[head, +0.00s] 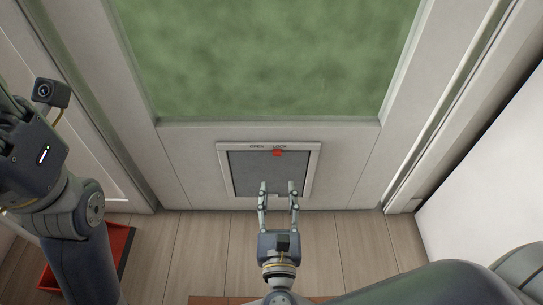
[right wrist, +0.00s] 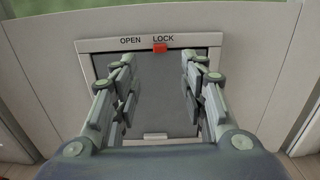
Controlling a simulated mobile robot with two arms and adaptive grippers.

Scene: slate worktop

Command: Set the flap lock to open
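The pet flap (head: 250,180) is a grey panel in a white frame, low in the door. Its top edge carries the words OPEN on the left and LOCK on the right. The red lock slider (head: 277,153) sits under LOCK; it also shows in the right wrist view (right wrist: 159,48). My right gripper (head: 278,186) is open and empty in front of the flap, its fingertips below the slider and apart from it in the picture. In the right wrist view the fingers (right wrist: 160,68) stand on either side of the slider. My left arm is at the left edge; its fingers are not visible.
The white door (head: 172,170) has a large green-tinted glass pane (head: 260,55) above the flap. A red tray (head: 118,245) lies on the wooden floor (head: 370,250) at the lower left, partly behind my left arm. The floor right of my right gripper is clear.

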